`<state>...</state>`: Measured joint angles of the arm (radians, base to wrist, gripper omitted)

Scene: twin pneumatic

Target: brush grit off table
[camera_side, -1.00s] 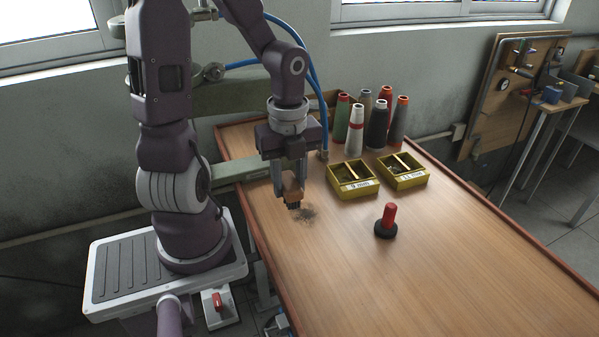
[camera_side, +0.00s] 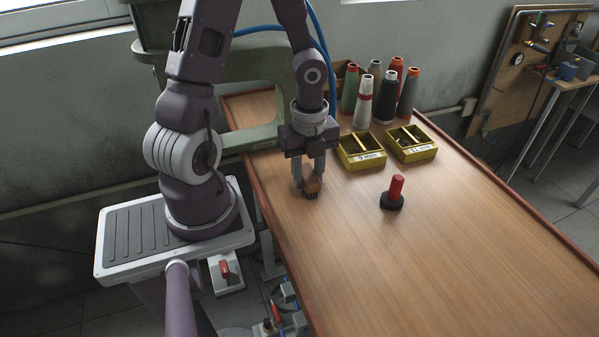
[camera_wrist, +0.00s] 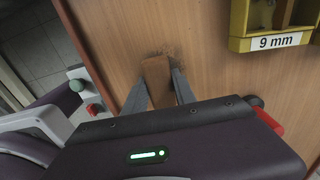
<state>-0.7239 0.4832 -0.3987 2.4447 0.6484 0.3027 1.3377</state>
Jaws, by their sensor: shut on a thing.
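The brush, a small wooden block with dark bristles (camera_side: 312,187), is held between the fingers of my gripper (camera_side: 311,178). The bristles point down at the wooden table (camera_side: 430,245), at or very near its surface; exact contact cannot be told. In the wrist view the brush (camera_wrist: 156,80) sits between both fingers of my gripper (camera_wrist: 160,88). A dark patch of grit (camera_wrist: 172,51) shows on the table around the far end of the brush. In the side view the brush and gripper hide most of the grit.
Yellow bins marked 9 mm (camera_side: 361,153) and 11 mm (camera_side: 412,144) stand behind and right of the brush. A red-handled tool with a black base (camera_side: 396,190) stands to the right. Several thread cones (camera_side: 363,102) stand at the back. The front right of the table is clear.

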